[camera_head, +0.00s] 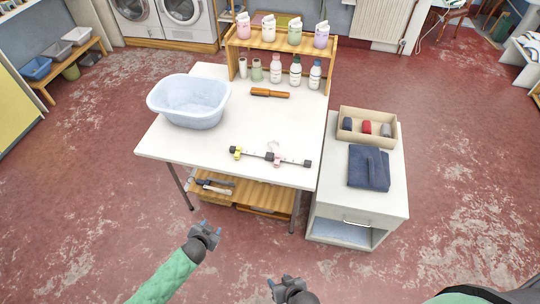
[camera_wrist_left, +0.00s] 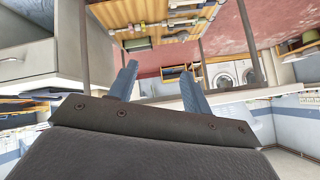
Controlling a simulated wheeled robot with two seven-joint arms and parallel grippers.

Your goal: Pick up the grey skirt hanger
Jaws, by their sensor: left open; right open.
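The skirt hanger (camera_head: 290,160) lies flat near the front edge of the white table (camera_head: 255,120). It is a thin pale bar with dark blocks, a yellow clip at its left end and a pinkish clip and hook near its middle. My left gripper (camera_head: 211,227) is open and empty, in front of the table and below and left of the hanger. Its two blue-grey fingers (camera_wrist_left: 160,82) stand apart with nothing between them in the left wrist view. My right gripper (camera_head: 282,281) is open and empty at the bottom of the head view, further from the hanger.
A pale blue basin (camera_head: 190,103) stands at the table's left and a brown-handled brush (camera_head: 269,93) lies behind the hanger. Bottles stand on a wooden rack (camera_head: 332,68) at the back. A cabinet (camera_head: 380,205) at the right bears folded dark cloth (camera_head: 368,167) and a box (camera_head: 350,118).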

